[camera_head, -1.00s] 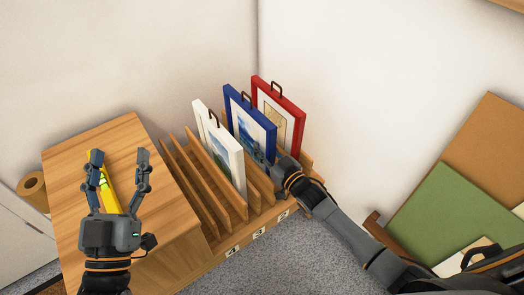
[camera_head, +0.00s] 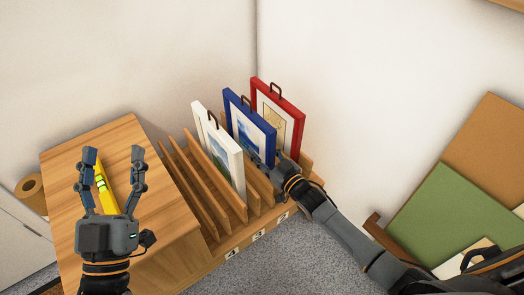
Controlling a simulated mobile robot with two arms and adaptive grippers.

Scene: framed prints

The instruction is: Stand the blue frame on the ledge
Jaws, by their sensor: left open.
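The blue frame (camera_head: 240,135) stands upright in a slotted wooden rack (camera_head: 215,190), between a white frame (camera_head: 215,150) and a red frame (camera_head: 290,100). A dark hanging loop shows on its top edge. My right gripper (camera_head: 262,163) is at the blue frame's lower right side; its fingertips are small and partly hidden, so I cannot tell whether they grip it. My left gripper (camera_head: 113,152) is open and empty above the wooden cabinet top. A brown wooden edge (camera_head: 376,228), perhaps the ledge, shows at the lower right, partly hidden by my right arm.
A yellow level (camera_head: 104,185) lies on the cabinet top (camera_head: 75,165) below my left gripper. The red and white frames stand close on both sides of the blue one. Green (camera_head: 435,215) and brown (camera_head: 490,150) boards lean at the right. The rack's left slots look empty.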

